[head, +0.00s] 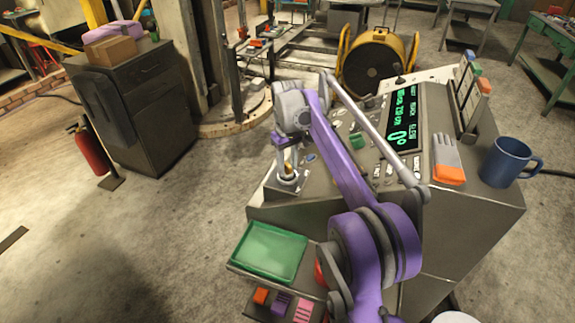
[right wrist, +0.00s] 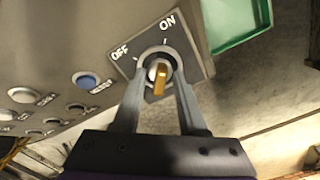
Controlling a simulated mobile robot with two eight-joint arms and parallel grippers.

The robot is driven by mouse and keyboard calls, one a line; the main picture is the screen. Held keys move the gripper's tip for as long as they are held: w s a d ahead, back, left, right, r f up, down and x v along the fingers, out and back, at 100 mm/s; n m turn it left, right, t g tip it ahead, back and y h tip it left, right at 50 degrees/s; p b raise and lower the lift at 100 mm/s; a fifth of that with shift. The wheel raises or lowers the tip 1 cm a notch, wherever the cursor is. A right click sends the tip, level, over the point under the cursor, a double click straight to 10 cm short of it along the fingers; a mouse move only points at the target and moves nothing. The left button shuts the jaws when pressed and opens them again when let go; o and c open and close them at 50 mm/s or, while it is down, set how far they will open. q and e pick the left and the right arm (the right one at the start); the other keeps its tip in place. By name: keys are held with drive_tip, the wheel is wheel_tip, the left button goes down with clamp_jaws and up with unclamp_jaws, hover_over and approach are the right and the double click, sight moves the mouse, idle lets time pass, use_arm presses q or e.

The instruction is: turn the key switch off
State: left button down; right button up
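The key switch sits on a grey plate (right wrist: 190,62) marked OFF at upper left and ON at upper right in the right wrist view. Its brass key (right wrist: 160,80) sticks out of a round dark collar. I cannot tell for sure which mark the key points to. My right gripper (right wrist: 160,75) has a finger on each side of the key, with gaps showing between fingers and key. In the head view the right gripper (head: 287,163) is over the switch (head: 287,180) at the console's near left corner. My left gripper is not in view.
The console (head: 460,215) carries a lit display (head: 402,120), buttons, a glove (head: 447,160) and a blue mug (head: 508,162). A green tray (head: 268,252) stands before the console, beside the switch. A blue button (right wrist: 86,81) lies left of the switch. Open floor lies to the left.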

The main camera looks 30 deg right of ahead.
clamp_jaws()
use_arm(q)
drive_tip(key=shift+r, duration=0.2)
use_arm(e)
drive_tip(key=n+p, duration=0.1)
drive_tip(key=n, duration=0.2)
drive_tip(key=shift+r+n+p, duration=0.15)
drive_tip(key=shift+n+p, duration=0.15)
drive_tip(key=shift+n, duration=0.1)
drive_tip(key=n+p, duration=0.1)
drive_tip(key=n, duration=0.2)
drive_tip(key=shift+n, duration=0.4)
drive_tip(key=n, duration=0.4)
drive_tip(key=shift+p, duration=0.4)
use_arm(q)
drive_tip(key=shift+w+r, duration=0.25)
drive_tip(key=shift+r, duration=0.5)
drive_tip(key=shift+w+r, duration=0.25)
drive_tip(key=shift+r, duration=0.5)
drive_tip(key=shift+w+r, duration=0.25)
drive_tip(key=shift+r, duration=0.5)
use_arm(e)
drive_tip(key=shift+n, duration=2.1)
